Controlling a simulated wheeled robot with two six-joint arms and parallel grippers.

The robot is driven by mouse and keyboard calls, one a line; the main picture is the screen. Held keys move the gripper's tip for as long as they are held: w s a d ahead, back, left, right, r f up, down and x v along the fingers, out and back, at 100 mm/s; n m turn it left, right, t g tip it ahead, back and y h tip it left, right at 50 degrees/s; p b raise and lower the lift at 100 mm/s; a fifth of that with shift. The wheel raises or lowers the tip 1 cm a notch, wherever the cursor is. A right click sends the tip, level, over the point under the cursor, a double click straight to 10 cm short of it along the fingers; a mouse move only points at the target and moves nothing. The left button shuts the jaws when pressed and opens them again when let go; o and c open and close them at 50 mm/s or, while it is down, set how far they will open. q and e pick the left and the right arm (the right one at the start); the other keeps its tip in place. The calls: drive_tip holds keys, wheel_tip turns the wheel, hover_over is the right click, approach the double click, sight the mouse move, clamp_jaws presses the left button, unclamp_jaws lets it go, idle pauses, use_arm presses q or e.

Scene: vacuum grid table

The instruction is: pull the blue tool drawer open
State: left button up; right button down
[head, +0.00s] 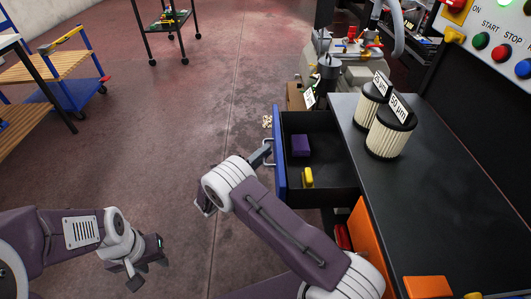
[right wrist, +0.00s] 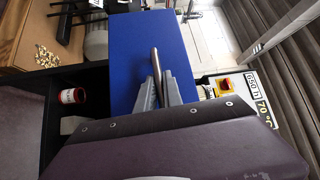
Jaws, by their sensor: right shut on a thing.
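The blue tool drawer (head: 280,160) stands pulled out to the left from under the dark worktop in the head view, its inside showing. A purple block (head: 300,146) and a yellow piece (head: 307,178) lie in it. Its metal bar handle (head: 268,150) is on the blue front and also shows in the right wrist view (right wrist: 156,60). My right gripper (right wrist: 160,88) is shut on the handle, one finger on each side of the bar. In the head view my right wrist partly hides this grip. My left gripper (head: 146,274) is open and empty, low at the left.
Two filter cartridges (head: 388,135) stand on the dark worktop (head: 440,200). A control panel (head: 497,42) with buttons is at the upper right. A blue and wooden cart (head: 75,95) and a black trolley (head: 160,30) stand at the left. The floor (head: 180,120) left of the drawer is clear.

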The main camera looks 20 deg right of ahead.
drive_tip(key=c, duration=1.8)
unclamp_jaws()
drive_tip(key=shift+o, duration=0.2)
drive_tip(key=p+v, duration=0.1)
drive_tip(key=v, duration=0.8)
